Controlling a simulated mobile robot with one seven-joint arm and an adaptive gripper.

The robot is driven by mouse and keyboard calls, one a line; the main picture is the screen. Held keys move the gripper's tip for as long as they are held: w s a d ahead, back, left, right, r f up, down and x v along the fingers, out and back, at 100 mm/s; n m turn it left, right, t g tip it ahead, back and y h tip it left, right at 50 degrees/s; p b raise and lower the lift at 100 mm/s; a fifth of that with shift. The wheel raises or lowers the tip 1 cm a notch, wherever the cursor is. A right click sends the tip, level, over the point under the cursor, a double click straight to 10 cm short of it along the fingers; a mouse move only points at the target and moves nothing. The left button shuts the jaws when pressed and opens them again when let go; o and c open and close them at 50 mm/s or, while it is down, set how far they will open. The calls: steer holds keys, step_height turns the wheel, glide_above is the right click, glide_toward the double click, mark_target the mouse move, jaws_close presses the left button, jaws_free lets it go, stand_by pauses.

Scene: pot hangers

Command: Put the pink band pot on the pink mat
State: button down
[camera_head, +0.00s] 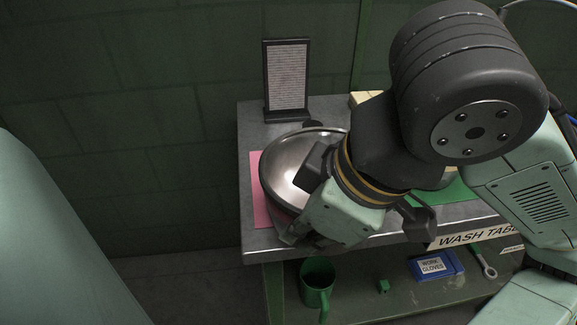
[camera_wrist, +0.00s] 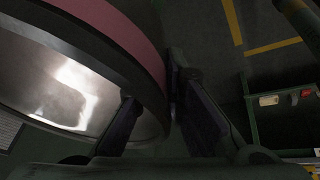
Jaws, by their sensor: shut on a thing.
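The pink band pot is a shiny metal bowl (camera_head: 290,158) tilted toward the head camera at the left end of the wash table. Its pink band (camera_wrist: 125,30) shows in the wrist view along the outer wall. My gripper (camera_wrist: 152,92) is shut on the pot's wall, one finger inside and one outside. In the head view my gripper (camera_head: 303,200) is at the pot's near rim, partly hidden by my wrist. The pink mat (camera_head: 258,200) lies under the pot, with only its left strip showing. I cannot tell whether the pot touches it.
A framed sign (camera_head: 286,78) stands at the table's back, close behind the pot. A green mat (camera_head: 452,192) lies right, mostly behind my arm. The lower shelf holds a green mug (camera_head: 317,278), a blue work gloves box (camera_head: 436,266) and a wrench (camera_head: 484,262).

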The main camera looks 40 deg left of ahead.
mark_target(302, 141)
steer(key=shift+w+a, duration=0.1)
steer(key=shift+a, duration=0.45)
steer(key=w+a, duration=0.3)
steer(key=a, duration=0.1)
steer(key=w+a+f+p, duration=0.1)
steer(key=w+a, duration=0.2)
steer(key=w, duration=0.1)
steer(key=w+a, duration=0.3)
steer(key=a, duration=0.1)
steer(key=shift+w+a+f, duration=0.2)
steer(key=shift+a, duration=0.1)
steer(key=shift+f, duration=1.75)
steer(key=shift+f, duration=0.1)
steer(key=c, duration=1.7)
jaws_free()
steer(key=v, duration=1.2)
